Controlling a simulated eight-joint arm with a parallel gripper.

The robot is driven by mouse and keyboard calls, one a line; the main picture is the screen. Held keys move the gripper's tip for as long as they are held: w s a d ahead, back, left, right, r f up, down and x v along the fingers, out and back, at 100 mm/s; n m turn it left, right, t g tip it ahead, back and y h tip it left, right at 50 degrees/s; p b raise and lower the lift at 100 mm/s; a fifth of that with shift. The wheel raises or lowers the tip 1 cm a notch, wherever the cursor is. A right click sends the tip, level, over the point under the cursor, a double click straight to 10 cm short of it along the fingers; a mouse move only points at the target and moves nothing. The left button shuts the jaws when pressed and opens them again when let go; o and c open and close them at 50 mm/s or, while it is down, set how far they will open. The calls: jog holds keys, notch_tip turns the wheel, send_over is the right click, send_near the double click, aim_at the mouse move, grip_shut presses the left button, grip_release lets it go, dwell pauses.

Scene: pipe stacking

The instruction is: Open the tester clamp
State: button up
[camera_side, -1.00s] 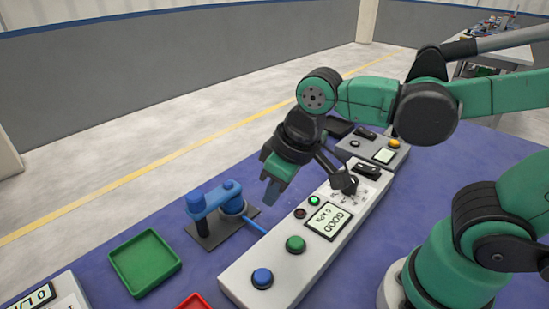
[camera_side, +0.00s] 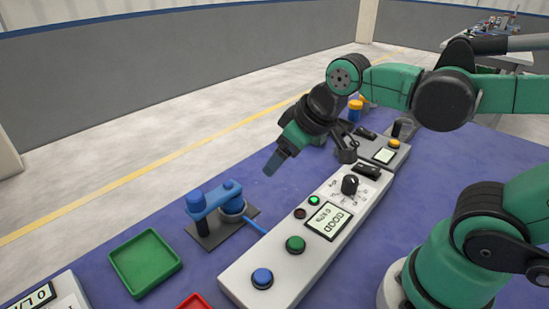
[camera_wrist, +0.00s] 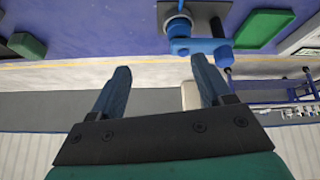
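The tester clamp (camera_side: 215,200) is a blue arm with round blue posts on a dark base plate. It stands on the blue table, left of the grey-white tester box (camera_side: 290,262). A blue lead joins it to the box. The tester's screen (camera_side: 327,219) reads GOOD. My gripper (camera_side: 274,163) is in the air above and to the right of the clamp, apart from it, and tilted. In the wrist view my gripper (camera_wrist: 160,72) has its two blue fingers spread with nothing between them. The clamp (camera_wrist: 198,45) shows there beyond the right finger. I cannot tell how far its jaw is open.
A green tray (camera_side: 119,276) is left of the tester. A red tray (camera_side: 195,301) is partly cut off at the bottom. A second grey box (camera_side: 392,158) stands behind the tester. Blue table surface is free between the clamp and my gripper.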

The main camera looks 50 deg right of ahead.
jog(key=w+a+r+n+g, duration=0.1)
jog(key=w+a+n+g, duration=0.2)
jog(key=w+a+n, duration=0.25)
jog(key=n+g, duration=0.3)
jog(key=n, duration=0.5)
send_over(195, 194)
notch_tip(195, 194, down, 2)
jog(key=shift+s+d+f, duration=0.1)
jog(key=shift+d+f, duration=0.05)
jog(key=shift+f, duration=0.05)
jog(key=shift+a+f, duration=0.2)
jog(key=shift+f, duration=2.8)
grip_shut()
